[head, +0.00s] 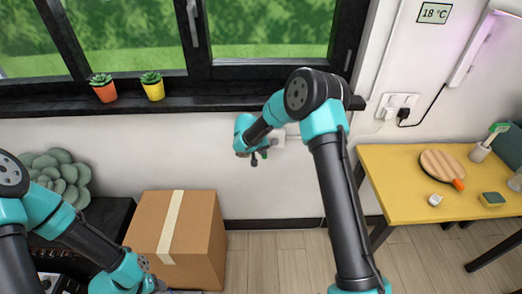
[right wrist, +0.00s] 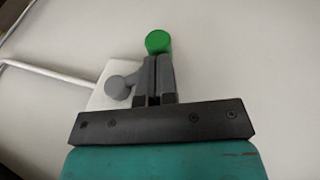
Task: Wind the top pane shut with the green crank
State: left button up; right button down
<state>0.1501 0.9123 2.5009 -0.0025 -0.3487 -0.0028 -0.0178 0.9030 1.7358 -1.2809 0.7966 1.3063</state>
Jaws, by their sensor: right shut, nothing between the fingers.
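My right gripper (head: 258,157) is close to the wall below the window sill. In the right wrist view its fingers (right wrist: 155,62) are shut with nothing between them. The green crank knob (right wrist: 158,41) shows just past the fingertips; I cannot tell whether they touch it. A grey round knob (right wrist: 118,88) is left of the fingers, in front of a white box (right wrist: 99,98) on the wall. The box also shows behind the gripper in the head view (head: 279,138). The top pane is out of view. My left arm is at the lower left, its gripper out of frame.
The dark window sill (head: 215,103) carries two potted plants (head: 105,92) (head: 153,90). A cardboard box (head: 195,240) stands on the floor below. A yellow table (head: 400,185) with small items is at the right.

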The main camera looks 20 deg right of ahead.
jog(key=shift+r, duration=0.1)
jog(key=a+v, duration=0.1)
jog(key=v, duration=1.8)
jog(key=shift+a+r, duration=0.15)
jog(key=shift+a, duration=0.05)
jog(key=s+f+n+g+y, duration=0.1)
jog(key=s+f+y, duration=0.2)
jog(key=s+f, duration=0.6)
jog(key=s+f+n+g+y, duration=0.1)
jog(key=s+f+g+y, duration=0.2)
jog(key=f, duration=0.9)
jog(key=s+d+f+t+y, duration=0.1)
jog(key=s+f, duration=0.2)
jog(key=s, duration=0.4)
jog(key=s+d+f+t, duration=0.1)
jog(key=s+f, duration=0.3)
jog(key=s, duration=0.3)
jog(key=s+d+f+m+y, duration=0.1)
jog(key=s+f, duration=0.2)
jog(key=s, duration=0.4)
jog(key=shift+f+t+y, duration=0.2)
jog(key=shift+t+y, duration=0.1)
jog(key=shift+t, duration=0.1)
jog(key=c, duration=1.8)
grip_release()
jog(key=shift+c, duration=0.2)
